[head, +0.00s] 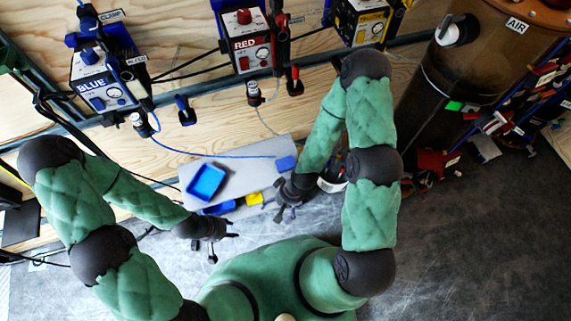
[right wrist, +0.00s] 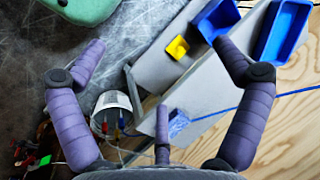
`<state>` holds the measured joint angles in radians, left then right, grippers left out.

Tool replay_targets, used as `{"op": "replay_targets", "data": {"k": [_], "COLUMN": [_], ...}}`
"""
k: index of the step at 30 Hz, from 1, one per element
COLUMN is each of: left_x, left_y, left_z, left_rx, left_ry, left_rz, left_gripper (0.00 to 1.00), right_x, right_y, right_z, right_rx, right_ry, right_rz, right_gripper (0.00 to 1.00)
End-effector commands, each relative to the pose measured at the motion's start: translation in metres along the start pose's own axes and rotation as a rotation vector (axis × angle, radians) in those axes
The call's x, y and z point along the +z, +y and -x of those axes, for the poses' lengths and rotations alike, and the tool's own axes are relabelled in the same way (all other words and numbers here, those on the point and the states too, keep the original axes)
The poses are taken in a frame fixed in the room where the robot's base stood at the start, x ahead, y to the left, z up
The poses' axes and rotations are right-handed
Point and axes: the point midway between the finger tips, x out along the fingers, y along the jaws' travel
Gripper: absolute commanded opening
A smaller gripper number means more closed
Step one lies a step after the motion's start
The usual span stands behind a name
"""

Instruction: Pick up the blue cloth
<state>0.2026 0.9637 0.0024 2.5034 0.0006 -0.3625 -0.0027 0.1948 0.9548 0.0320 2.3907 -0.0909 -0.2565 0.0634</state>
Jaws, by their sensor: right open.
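The blue cloth (head: 286,163) is a small flat patch on the right end of the grey table (head: 240,168). In the right wrist view the cloth (right wrist: 179,123) lies beside my third finger, which partly covers it. My right gripper (head: 283,207) is over the table's front right edge, just in front of the cloth. It also shows in the right wrist view (right wrist: 160,60), with fingers spread wide and nothing between them. My left gripper (head: 217,246) hangs in front of the table to the left, fingers apart and empty, away from the cloth.
A blue tray (head: 206,182) stands on the table, with a blue bin (head: 218,208) and a yellow bin (head: 254,199) at the front. A white bucket (right wrist: 113,106) holding small parts is right of the table. Labelled pump units line the wooden wall. The front right floor is clear.

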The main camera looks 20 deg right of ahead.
Motion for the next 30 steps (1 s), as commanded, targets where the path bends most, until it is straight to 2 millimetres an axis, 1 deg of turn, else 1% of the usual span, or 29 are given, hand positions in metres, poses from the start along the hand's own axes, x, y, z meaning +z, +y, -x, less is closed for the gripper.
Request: {"op": "replay_targets", "data": {"k": [1, 2, 4, 7, 10, 12, 15, 16, 19, 21, 23, 26, 30], "left_x": [0.0, 0.0, 0.0, 0.0, -0.001, -0.001, -0.001, -0.001, -0.001, -0.001, -0.001, -0.001, -0.001], "left_y": [-0.001, -0.002, -0.002, -0.004, -0.005, -0.006, -0.006, -0.007, -0.007, -0.007, -0.007, -0.008, -0.011], "left_z": [-0.003, -0.004, -0.007, -0.01, -0.014, -0.016, -0.018, -0.018, -0.019, -0.02, -0.021, -0.023, -0.031], "left_rx": [0.0, 0.0, 0.0, 0.0, 0.0, 0.0, 0.0, 0.0, 0.0, 0.0, 0.0, 0.0, 0.0], "left_ry": [0.0, 0.0, 0.0, 0.0, 0.0, 0.0, 0.0, 0.0, 0.0, 0.0, 0.0, 0.0, 0.0], "left_rz": [0.0, 0.0, 0.0, 0.0, 0.0, 0.0, 0.0, 0.0, 0.0, 0.0, 0.0, 0.0, 0.0], "left_gripper": [0.4, 0.4, 0.4, 0.4, 0.4, 0.4, 0.4, 0.4, 0.4, 0.4, 0.4, 0.4, 0.4], "right_x": [-0.021, -0.031, -0.058, -0.097, -0.137, -0.165, -0.198, -0.206, -0.226, -0.233, -0.236, -0.236, -0.237], "right_y": [-0.001, -0.001, 0.0, 0.007, 0.02, 0.03, 0.044, 0.048, 0.058, 0.062, 0.064, 0.067, 0.073], "right_z": [-0.006, -0.009, -0.015, -0.017, -0.014, -0.009, 0.002, 0.006, 0.015, 0.019, 0.02, 0.014, -0.004], "right_rx": [-0.005, -0.005, 0.005, 0.046, 0.116, 0.175, 0.258, 0.28, 0.336, 0.359, 0.37, 0.373, 0.372], "right_ry": [0.003, -0.003, -0.015, -0.03, -0.033, -0.03, -0.017, -0.012, 0.0, 0.005, 0.007, 0.006, 0.006], "right_rz": [0.02, 0.033, 0.064, 0.109, 0.145, 0.161, 0.173, 0.174, 0.175, 0.173, 0.172, 0.172, 0.172], "right_gripper": [1.0, 1.0, 1.0, 1.0, 1.0, 1.0, 1.0, 1.0, 1.0, 1.0, 1.0, 1.0, 1.0]}}
